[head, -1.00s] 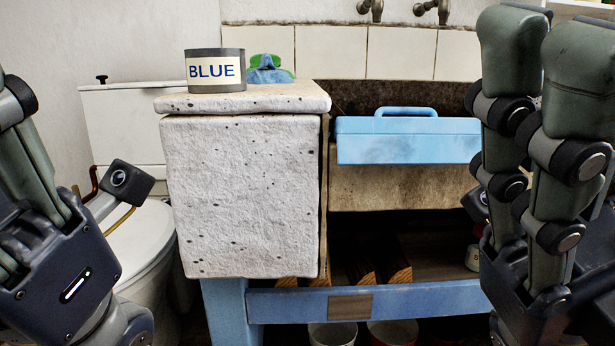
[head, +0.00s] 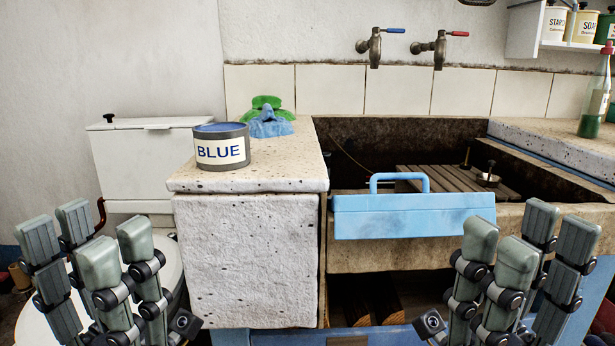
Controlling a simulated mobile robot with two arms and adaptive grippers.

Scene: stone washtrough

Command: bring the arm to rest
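My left gripper (head: 97,262) is at the lower left, in front of the white toilet, with its fingers pointing up and spread apart, and nothing between them. My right gripper (head: 520,262) is at the lower right, in front of the trough's lower front, with its fingers also up and spread, holding nothing. Both are apart from the blue tin and the blue box.
A light blue box with a handle (head: 413,214) is at the trough's front. A glass bottle (head: 594,100) stands on the right slab.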

